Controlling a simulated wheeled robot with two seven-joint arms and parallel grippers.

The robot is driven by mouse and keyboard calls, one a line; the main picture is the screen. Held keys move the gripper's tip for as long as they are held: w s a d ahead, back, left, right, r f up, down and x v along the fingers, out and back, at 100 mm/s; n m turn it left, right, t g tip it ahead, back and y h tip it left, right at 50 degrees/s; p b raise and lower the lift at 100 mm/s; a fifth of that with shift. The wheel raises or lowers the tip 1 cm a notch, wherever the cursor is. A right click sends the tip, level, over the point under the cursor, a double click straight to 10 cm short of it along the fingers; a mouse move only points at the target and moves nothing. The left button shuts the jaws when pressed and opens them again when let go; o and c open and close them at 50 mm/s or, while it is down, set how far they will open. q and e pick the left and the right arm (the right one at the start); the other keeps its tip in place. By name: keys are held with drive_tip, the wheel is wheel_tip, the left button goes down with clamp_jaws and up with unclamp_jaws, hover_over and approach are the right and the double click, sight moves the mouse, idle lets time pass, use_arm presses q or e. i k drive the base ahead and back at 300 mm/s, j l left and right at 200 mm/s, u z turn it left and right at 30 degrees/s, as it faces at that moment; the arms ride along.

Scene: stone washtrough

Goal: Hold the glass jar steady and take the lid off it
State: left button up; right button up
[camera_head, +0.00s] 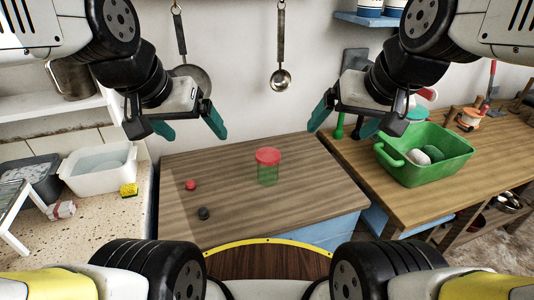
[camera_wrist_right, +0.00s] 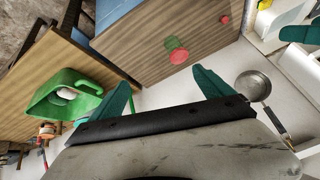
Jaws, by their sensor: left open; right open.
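The glass jar (camera_head: 267,174) stands upright on the wooden counter, clear with a green tint. Its red lid (camera_head: 267,156) sits on top. In the right wrist view the jar (camera_wrist_right: 173,42) and its lid (camera_wrist_right: 179,56) show beyond the fingers. My left gripper (camera_head: 190,127) is open and empty, above and to the left of the jar. My right gripper (camera_head: 340,124) is open and empty, above and to the right of the jar. In the right wrist view its teal fingers (camera_wrist_right: 163,88) are spread apart. Neither gripper touches the jar.
A small red object (camera_head: 190,185) and a dark one (camera_head: 203,213) lie on the counter (camera_head: 310,195) left of the jar. A green crate (camera_head: 425,154) stands on the right table. A white basin (camera_head: 98,170) and yellow sponge (camera_head: 128,190) are at left. A ladle (camera_head: 280,78) hangs behind.

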sight(266, 176)
drive_tip(key=k+l+u, duration=0.6)
drive_tip(key=k+l, duration=0.1)
drive_tip(key=k, duration=0.05)
